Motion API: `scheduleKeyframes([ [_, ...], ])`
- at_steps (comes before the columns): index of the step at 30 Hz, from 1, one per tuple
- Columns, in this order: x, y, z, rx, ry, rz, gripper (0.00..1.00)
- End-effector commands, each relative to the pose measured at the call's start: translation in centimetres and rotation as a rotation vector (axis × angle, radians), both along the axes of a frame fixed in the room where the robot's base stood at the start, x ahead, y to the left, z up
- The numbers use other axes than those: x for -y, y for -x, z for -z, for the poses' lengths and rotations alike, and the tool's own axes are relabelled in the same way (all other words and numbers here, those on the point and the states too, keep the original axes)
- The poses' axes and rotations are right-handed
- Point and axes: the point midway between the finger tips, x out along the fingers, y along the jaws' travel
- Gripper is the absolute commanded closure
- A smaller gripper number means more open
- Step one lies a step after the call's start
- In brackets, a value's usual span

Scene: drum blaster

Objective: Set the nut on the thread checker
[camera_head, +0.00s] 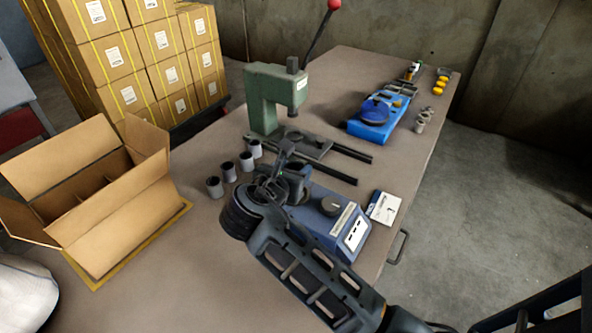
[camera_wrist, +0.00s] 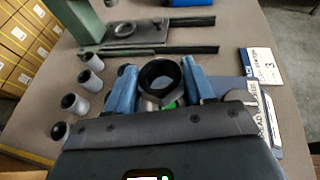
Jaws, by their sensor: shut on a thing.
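My gripper (camera_wrist: 160,88) shows two blue fingers in the wrist view, shut on a dark round ring, which I take as the nut (camera_wrist: 160,66). The nut's open bore faces the camera. In the head view my gripper (camera_head: 287,172) is over the back left end of a blue box with a dark knob, which looks like the thread checker (camera_head: 343,222). In the wrist view the thread checker (camera_wrist: 236,88) is mostly hidden behind my gripper and wrist. A silvery part and a green spot show below the nut. Whether the nut touches the checker I cannot tell.
Several grey cups (camera_head: 214,187) stand in a row left of my gripper. A green press (camera_head: 265,100) with dark rails stands behind. A white-and-blue card (camera_head: 384,208) lies right of the checker. An open carton (camera_head: 110,225) is at left. A blue device (camera_head: 372,127) stands farther back.

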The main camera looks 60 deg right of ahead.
Motion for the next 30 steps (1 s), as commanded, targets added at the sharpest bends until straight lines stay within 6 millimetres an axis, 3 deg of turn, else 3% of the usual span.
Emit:
scheduleKeyframes([
  [16,0.0,0.0,4.7,0.001,0.000,0.002,0.85],
  [30,0.0,0.0,5.1,0.001,0.000,0.001,0.85],
])
